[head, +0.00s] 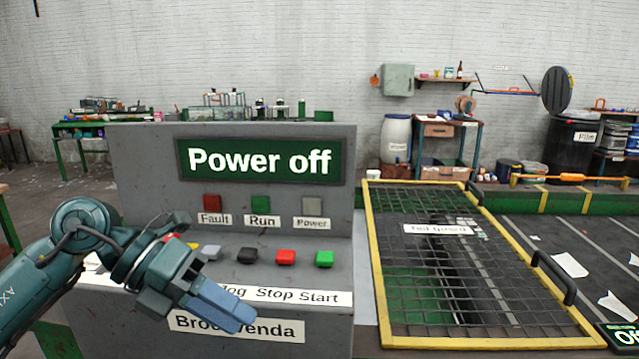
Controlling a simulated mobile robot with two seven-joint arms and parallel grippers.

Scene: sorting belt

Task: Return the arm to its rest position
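My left arm comes in from the left. Its gripper (240,318) hangs in front of the control console (140,160), tilted down to the right. Its fingers lie together with no gap showing, and nothing shows between them. The gripper covers part of the button labels and the lower name plate (280,328). It is apart from the red button (286,257) and the green button (324,259) in this view. My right gripper is not in view.
The console's display (260,160) reads "Power off". A black button (247,255) and a grey one (210,252) sit left of the red one. A yellow-framed mesh guard (374,270) stands right of the console, over the belt (530,240).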

